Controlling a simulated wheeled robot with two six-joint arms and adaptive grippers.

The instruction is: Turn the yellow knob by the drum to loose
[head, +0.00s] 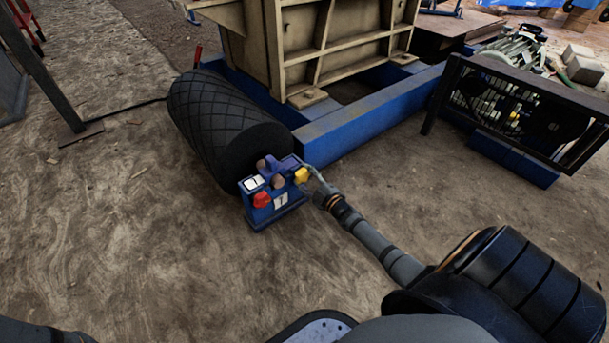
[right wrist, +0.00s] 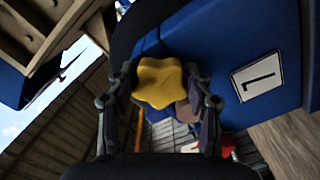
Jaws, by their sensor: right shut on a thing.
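The yellow knob (head: 301,175) sits on the right side of a small blue control box (head: 289,203) beside the black ribbed drum (head: 226,122). My right gripper (head: 310,173) is at the knob, reaching in from the right. In the right wrist view the yellow knob (right wrist: 158,82) is star-shaped and lies between the two fingers of the right gripper (right wrist: 160,90), which are shut on it. Which setting the knob points to cannot be read. In the head view the gripper partly covers the knob's right side. My left gripper does not show.
A red knob (head: 262,199), a white switch (head: 254,183) and a label with a 1 (head: 281,201) are on the same box. A blue steel frame (head: 370,115) stands behind. A caged machine (head: 520,112) is at the right.

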